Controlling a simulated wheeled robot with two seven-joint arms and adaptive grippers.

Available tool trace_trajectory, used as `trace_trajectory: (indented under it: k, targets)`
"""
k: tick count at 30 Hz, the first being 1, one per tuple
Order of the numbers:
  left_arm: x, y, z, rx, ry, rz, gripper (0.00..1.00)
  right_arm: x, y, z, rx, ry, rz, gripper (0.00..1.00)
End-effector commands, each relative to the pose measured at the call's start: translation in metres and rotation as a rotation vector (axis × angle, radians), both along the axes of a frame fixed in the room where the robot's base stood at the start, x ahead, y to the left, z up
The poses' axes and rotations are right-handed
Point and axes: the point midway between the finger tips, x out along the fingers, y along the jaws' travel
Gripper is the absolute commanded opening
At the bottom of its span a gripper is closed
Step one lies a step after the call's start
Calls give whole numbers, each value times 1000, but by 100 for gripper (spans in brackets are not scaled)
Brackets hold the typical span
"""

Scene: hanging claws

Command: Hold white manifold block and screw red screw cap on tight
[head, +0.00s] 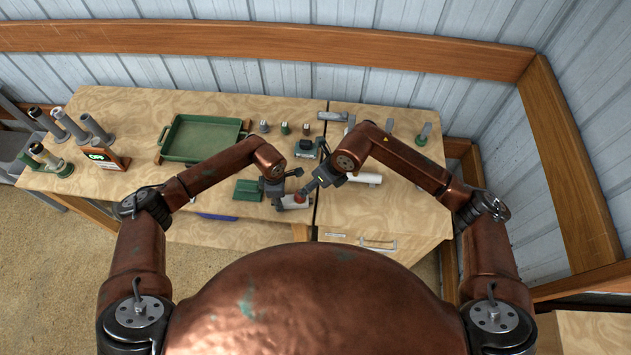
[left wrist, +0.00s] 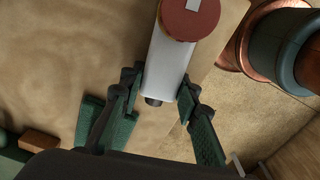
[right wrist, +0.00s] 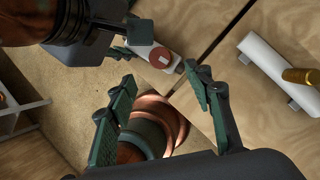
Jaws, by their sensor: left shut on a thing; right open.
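The white manifold block (left wrist: 170,68) is between the fingers of my left gripper (left wrist: 160,88), which is shut on it. The block also shows in the right wrist view (right wrist: 146,48), near the front edge of the bench. The round red screw cap (left wrist: 189,18) sits at one end of the block and has a pale rectangular mark on top. It also shows in the right wrist view (right wrist: 161,58); how tightly it sits cannot be told. My right gripper (right wrist: 160,74) is open and empty, its fingers apart and pointing toward the cap without visibly touching it.
A green tray (head: 163,140) stands at the back left, by a small lit display (head: 105,158) and several grey tubes. A white cylinder (right wrist: 275,68) with a brass-coloured piece lies right of the bench seam. Small parts stand along the back. The bench's right section is mostly clear.

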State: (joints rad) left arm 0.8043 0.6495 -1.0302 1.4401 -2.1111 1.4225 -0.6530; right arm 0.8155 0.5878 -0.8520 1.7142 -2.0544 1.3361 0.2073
Motion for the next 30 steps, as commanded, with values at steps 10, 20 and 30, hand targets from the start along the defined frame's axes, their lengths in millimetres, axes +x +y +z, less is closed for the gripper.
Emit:
trace_trajectory:
  k: [10, 20, 30]
  targets:
    - [0, 0, 0, -1, 0, 0, 0, 8, 25, -59, 1, 5, -2, 47]
    - [0, 0, 0, -1, 0, 0, 0, 12, 35, -82, 0, 3, -3, 47]
    - [0, 0, 0, -1, 0, 0, 0, 12, 35, -82, 1, 2, -2, 41]
